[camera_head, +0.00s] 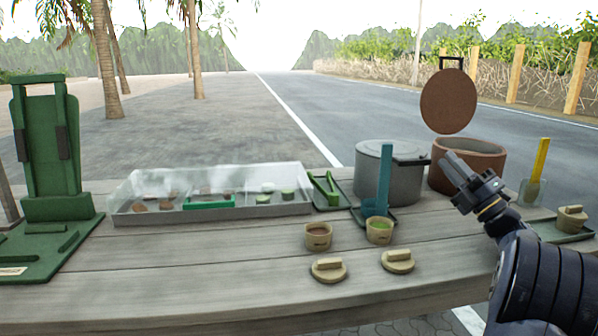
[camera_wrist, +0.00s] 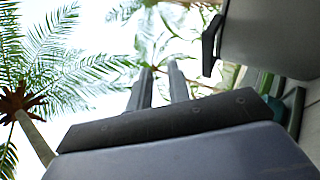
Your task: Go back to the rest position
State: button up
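My gripper (camera_head: 456,166) is raised at the right of the table, in front of the brown pot (camera_head: 470,150), pointing up and to the left. In the wrist view its two fingers (camera_wrist: 160,88) stand apart with an empty gap between them, and palm leaves and bright sky behind. Nothing is held. The gripper covers part of the brown pot's front in the head view. A round brown lid (camera_head: 448,101) with a dark handle stands upright above the pot's far side; what supports it is hidden.
A grey pot (camera_head: 388,174) stands left of my gripper, with a teal tool (camera_head: 384,178) before it. Two small cups (camera_head: 318,237) and their lids (camera_head: 329,270) sit in front. A clear case (camera_head: 130,212), green stand (camera_head: 50,150) and yellow-handled tool (camera_head: 541,160) are also on the table.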

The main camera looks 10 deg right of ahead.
jog(key=shift+w+a+b, duration=0.1)
jog(key=shift+w+a, duration=0.3)
jog(key=shift+w, duration=0.45)
jog(key=shift+w+a+b, duration=0.15)
jog(key=shift+w+a, duration=0.3)
jog(key=shift+w, duration=0.35)
jog(key=shift+w+a+b, duration=0.1)
jog(key=shift+w+a, duration=0.3)
jog(key=shift+w, duration=0.45)
jog(key=shift+r, duration=0.1)
